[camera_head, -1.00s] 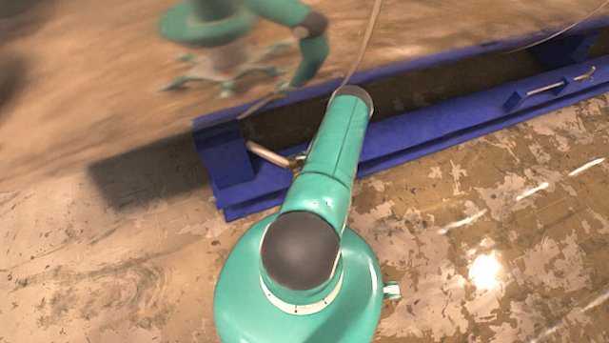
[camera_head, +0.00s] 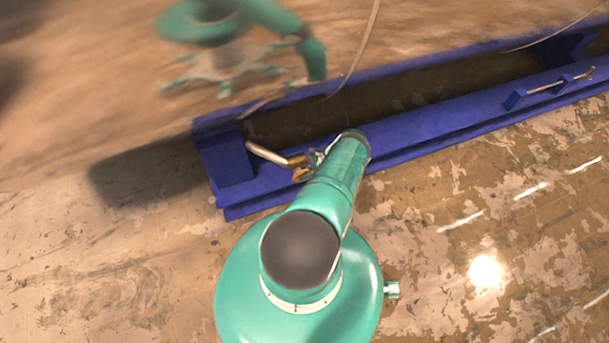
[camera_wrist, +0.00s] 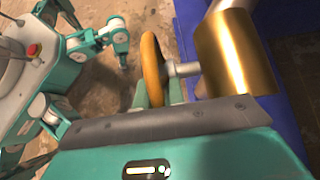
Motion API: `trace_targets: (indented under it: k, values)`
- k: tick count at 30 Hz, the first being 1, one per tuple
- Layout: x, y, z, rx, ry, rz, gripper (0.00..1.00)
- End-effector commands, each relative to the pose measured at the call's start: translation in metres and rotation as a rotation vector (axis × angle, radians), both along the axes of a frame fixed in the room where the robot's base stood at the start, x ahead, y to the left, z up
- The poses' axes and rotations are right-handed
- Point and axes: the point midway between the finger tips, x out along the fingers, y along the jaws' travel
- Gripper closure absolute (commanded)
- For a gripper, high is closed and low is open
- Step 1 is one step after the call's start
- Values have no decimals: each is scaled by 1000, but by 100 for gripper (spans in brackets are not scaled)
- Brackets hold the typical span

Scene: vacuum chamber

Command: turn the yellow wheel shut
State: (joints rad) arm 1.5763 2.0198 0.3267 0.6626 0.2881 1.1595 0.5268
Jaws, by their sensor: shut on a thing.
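The yellow wheel (camera_wrist: 150,68) is seen nearly edge-on in the wrist view, on a short grey stem beside a brass valve body (camera_wrist: 235,55). My gripper (camera_wrist: 157,95) is at the wheel's lower rim, with a green finger on either side of it, shut on the rim. The rim between the fingers is partly hidden. In the head view the brass valve (camera_head: 298,162) sits at the end of a pipe by the left end of a blue frame, with the wheel (camera_head: 303,175) small below it. How far the wheel is turned cannot be told.
The blue frame (camera_head: 430,122) runs from the left-centre to the upper right, with a handle-like bar (camera_head: 545,88) on its right part. A thin cable (camera_head: 362,48) hangs above it. The worn, shiny floor is clear at the lower left and right.

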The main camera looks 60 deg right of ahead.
Motion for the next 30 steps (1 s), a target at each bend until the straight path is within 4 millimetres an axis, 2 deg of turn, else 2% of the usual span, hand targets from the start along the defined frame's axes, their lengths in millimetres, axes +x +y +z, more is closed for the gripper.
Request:
trace_targets:
  k: [13,14,17,26,30]
  values:
    - [1,1,-1,6,-6,0,100]
    - [1,1,-1,6,-6,0,87]
    - [1,1,-1,6,-6,0,68]
    - [0,0,0,5,-5,0,67]
    - [-6,-7,7,4,-5,-1,67]
